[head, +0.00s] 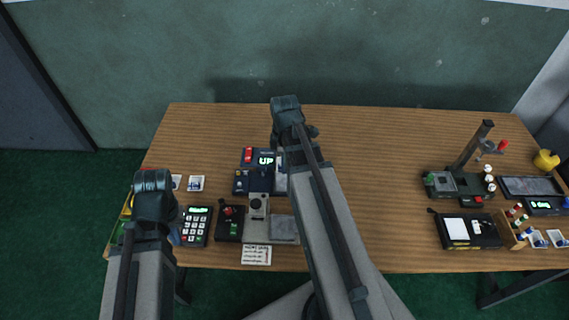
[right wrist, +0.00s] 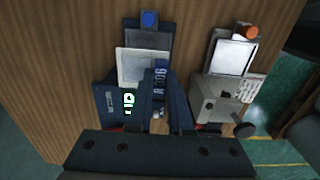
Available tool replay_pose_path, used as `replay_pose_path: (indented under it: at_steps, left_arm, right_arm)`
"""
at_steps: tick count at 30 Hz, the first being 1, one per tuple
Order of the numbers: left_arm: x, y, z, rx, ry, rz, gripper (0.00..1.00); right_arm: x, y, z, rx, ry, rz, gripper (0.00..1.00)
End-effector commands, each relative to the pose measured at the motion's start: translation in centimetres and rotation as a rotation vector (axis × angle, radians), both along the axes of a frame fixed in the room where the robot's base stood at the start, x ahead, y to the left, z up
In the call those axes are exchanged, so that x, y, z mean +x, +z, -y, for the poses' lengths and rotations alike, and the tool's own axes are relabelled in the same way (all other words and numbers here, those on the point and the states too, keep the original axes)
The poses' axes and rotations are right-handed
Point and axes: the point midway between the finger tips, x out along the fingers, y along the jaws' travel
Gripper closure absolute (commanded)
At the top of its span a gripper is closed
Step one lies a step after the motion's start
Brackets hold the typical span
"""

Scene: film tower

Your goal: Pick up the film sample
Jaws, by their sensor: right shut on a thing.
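A pale square film sample (right wrist: 134,66) shows in the right wrist view, over the dark blue device (right wrist: 110,108) with the lit "UP" display. In the head view my right arm hides this gripper. My left gripper (head: 152,182) is above the left end of the table, with its jaws not clear.
A grey device (head: 257,207) stands in front of the blue one, beside a keypad (head: 196,226) and a note (head: 256,254). A stand (head: 473,146), a black box (head: 467,230) and a wooden rack (head: 512,230) are at the right. The table (head: 385,150) is bare between the groups.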

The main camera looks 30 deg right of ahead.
Motion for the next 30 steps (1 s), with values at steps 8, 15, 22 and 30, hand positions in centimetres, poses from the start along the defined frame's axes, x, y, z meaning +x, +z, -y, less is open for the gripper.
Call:
replay_pose_path:
  at_steps: [8,15,22,30]
  left_arm:
    - [0.0,5.3,0.0,0.000,0.000,0.000,1.00]
    - [0.0,8.2,0.0,0.000,-0.001,0.000,1.00]
    - [0.0,8.8,0.0,0.000,-0.001,0.000,1.00]
    - [0.0,8.7,0.0,0.000,-0.001,0.000,1.00]
  right_arm:
    - [0.0,5.2,0.0,0.000,0.000,0.000,1.00]
    - [0.0,8.2,0.0,0.000,0.000,0.000,1.00]
    - [0.0,8.8,0.0,0.000,0.000,0.000,1.00]
    - [0.0,8.7,0.0,0.000,0.000,0.000,1.00]
